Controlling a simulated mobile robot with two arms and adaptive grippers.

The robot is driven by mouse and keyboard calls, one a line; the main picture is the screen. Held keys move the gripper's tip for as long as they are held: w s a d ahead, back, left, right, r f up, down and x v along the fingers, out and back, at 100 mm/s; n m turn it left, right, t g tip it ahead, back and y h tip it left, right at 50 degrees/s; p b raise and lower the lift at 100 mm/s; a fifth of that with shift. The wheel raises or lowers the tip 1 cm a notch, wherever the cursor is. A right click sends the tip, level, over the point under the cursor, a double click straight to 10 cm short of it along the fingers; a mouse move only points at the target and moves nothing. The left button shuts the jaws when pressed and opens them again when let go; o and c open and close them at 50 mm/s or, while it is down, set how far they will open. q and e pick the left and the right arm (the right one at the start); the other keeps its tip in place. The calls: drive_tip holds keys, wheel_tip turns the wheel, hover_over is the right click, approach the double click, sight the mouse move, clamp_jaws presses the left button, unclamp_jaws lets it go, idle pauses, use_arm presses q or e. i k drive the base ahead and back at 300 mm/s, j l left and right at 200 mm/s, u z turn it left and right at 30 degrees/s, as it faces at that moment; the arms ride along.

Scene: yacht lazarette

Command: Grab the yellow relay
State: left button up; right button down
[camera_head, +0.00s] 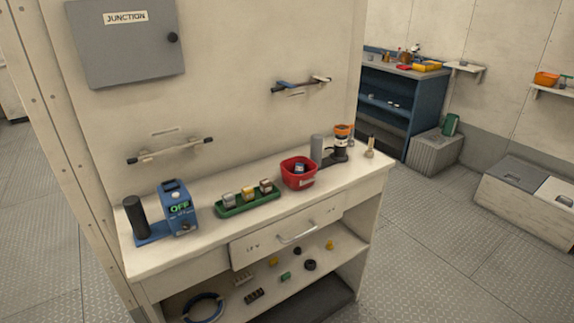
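A green tray (247,207) on the workbench top holds three small clear-cased blocks that look like relays. The left block (228,200) looks grey-white. The middle block (248,194) looks yellowish. The right block (266,187) looks orange-brown. They are too small to tell for certain which is the yellow relay. Neither of my grippers is in view.
A blue device reading OFF (178,208) stands left of the tray, and a red bin (298,180) stands right of it. A lower shelf (290,287) holds small loose parts. A drawer handle (297,232) sticks out in front. Floor right of the bench is clear.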

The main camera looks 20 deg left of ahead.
sight(248, 193)
drive_tip(key=u, duration=0.65)
drive_tip(key=i+l+u, duration=0.15)
drive_tip(key=l+u, duration=0.2)
drive_tip(key=i+l+u, duration=0.15)
drive_tip(key=l+u, duration=0.15)
drive_tip(key=i+l+u, duration=0.1)
drive_tip(key=l+u, duration=0.25)
drive_tip(key=l, duration=0.1)
